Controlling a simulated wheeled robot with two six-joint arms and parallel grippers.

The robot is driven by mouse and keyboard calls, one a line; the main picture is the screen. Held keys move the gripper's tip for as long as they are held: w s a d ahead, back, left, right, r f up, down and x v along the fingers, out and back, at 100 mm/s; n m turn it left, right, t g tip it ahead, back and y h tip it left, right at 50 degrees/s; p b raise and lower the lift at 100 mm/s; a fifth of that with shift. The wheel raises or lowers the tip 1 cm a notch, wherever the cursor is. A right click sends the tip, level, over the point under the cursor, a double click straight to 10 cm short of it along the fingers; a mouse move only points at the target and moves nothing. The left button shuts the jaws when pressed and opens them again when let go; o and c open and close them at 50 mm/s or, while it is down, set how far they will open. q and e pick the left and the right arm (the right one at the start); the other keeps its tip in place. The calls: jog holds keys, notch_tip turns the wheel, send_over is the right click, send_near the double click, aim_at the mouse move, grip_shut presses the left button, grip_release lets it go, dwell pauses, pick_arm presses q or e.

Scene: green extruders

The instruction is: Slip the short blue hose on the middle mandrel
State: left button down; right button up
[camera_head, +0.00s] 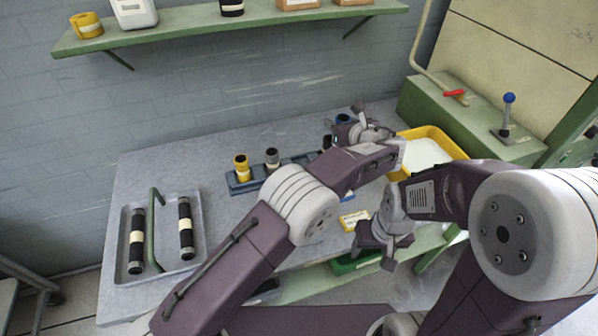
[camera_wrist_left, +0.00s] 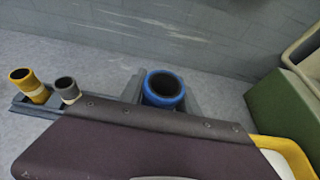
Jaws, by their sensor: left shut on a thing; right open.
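A short blue hose (camera_head: 343,118) is in my left gripper (camera_head: 350,124), raised at the back of the table. In the left wrist view the hose (camera_wrist_left: 163,88) is a blue ring with a dark open end, between the two fingers. A blue rack (camera_head: 234,188) stands on the table with a yellow piece (camera_head: 241,168) and a grey piece (camera_head: 271,160) upright at its left. The rack's right part is largely hidden by my left arm, so I cannot make out the middle mandrel. My right gripper (camera_head: 372,238) is open and empty, low over the table's front right.
A grey tray (camera_head: 160,268) with two black hoses stands at the left. A yellow bin (camera_head: 437,131) stands at the back right, beside a green machine (camera_head: 470,120) with levers. A yellow-labelled box (camera_head: 352,220) lies near my right gripper. A green shelf (camera_head: 230,25) spans the wall.

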pick_arm(q)
jog(key=w+a+f, duration=0.1)
jog(key=a+f, duration=0.2)
jog(key=w+a+f+b, duration=0.1)
jog(key=a+f, duration=0.2)
jog(key=a, duration=0.1)
jog(key=w+a+f, duration=0.1)
jog(key=a+f, duration=0.1)
jog(key=a, duration=0.2)
jog(key=shift+w+a+f, duration=0.1)
jog(key=shift+w+f, duration=0.2)
jog(key=shift+f, duration=0.1)
notch_tip(320, 180, down, 4)
jog(key=shift+f+b, duration=0.1)
jog(key=shift+b, duration=0.25)
pick_arm(e)
jog(key=shift+w+d+f, duration=0.25)
jog(key=shift+f, duration=0.25)
jog(key=shift+w+d+f, duration=0.25)
jog(key=shift+f, duration=0.2)
pick_arm(q)
jog(key=shift+f, duration=0.1)
jog(key=c, duration=0.9)
grip_release()
pick_arm(e)
jog(key=shift+f, duration=0.2)
